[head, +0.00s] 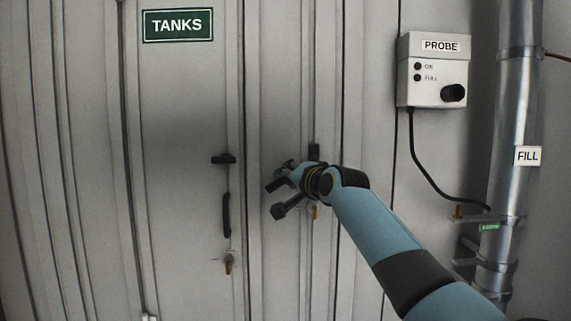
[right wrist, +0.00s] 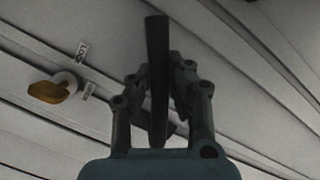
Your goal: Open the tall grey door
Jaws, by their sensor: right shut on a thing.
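The tall grey door (head: 188,110) fills the middle of the head view, with a green TANKS sign (head: 178,25) on its left panel. That panel carries a black pull handle (head: 227,215), a black latch (head: 223,159) above it and a brass-coloured lock knob (head: 228,264) below. My right gripper (head: 279,198) is at the panel to the right, in front of similar dark fittings. In the right wrist view, my right gripper (right wrist: 158,95) is shut on a long dark handle bar (right wrist: 157,45). My left gripper is not in view.
A PROBE box (head: 432,70) with a black cable hangs on the wall at right. A metal pipe (head: 515,110) labelled FILL runs down beside it. A brass-coloured turn knob (right wrist: 52,92) with small labels shows left of the gripper in the right wrist view.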

